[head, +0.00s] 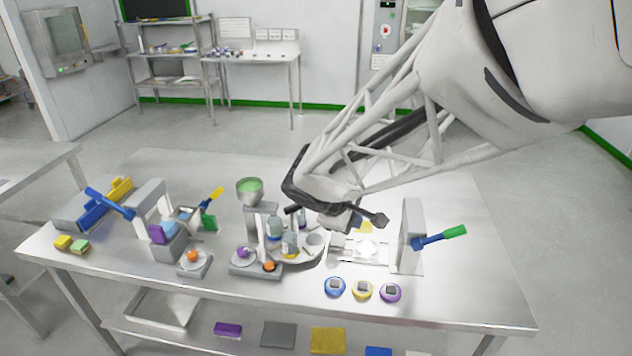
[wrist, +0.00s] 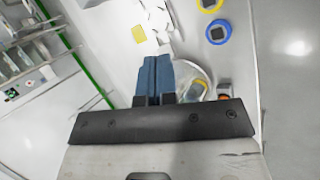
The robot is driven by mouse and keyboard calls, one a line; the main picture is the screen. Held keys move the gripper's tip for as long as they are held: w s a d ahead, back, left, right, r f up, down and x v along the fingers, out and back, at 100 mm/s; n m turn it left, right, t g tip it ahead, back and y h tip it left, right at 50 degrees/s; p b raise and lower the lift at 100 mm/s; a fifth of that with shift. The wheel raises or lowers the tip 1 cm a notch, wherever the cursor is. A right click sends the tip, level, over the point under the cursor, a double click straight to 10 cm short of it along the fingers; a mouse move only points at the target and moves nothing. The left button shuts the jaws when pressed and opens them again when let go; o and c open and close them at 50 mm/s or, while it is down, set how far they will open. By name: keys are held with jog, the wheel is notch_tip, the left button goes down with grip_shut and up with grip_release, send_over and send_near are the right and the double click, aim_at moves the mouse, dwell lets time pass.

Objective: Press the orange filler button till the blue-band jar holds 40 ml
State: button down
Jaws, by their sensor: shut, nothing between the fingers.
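The filler is a grey column (head: 262,222) under a hopper (head: 250,190) of green material. On its base (head: 240,271) an orange button (head: 269,267) sits in a dark ring, right of a purple knob (head: 243,252). The button also shows in the wrist view (wrist: 223,90). Small jars stand on a round plate (head: 312,255) beside the column: a bluish one (head: 275,228) and one with a yellowish lower part (head: 290,243). Their bands and fill levels are too small to read. My gripper (wrist: 157,65) is shut and empty, apart from the button. Its fingertips are unclear in the head view.
A second orange knob (head: 193,256) sits on a separate base to the left. An upright grey stand (head: 411,230) with a blue-green handle is at the right. Blue, yellow and purple round gauges (head: 362,290) line the front edge.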

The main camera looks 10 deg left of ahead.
jog(key=w+a+f+n+t, duration=0.1)
jog(key=w+a+f+n, duration=0.1)
jog(key=a, duration=0.3)
jog(key=w+a+f+n+t, duration=0.1)
jog(key=a+f+n, duration=0.1)
jog(key=a, duration=0.4)
jog(key=n+t+y, duration=0.1)
jog(key=n+t, duration=0.1)
jog(key=n, duration=0.2)
send_over(270, 265)
notch_tip(270, 265, down, 5)
jog(key=shift+f, duration=0.15)
jog(key=shift+f, duration=0.1)
jog(key=shift+f, duration=4.3)
jog(key=shift+f, duration=0.9)
jog(key=shift+r, duration=0.9)
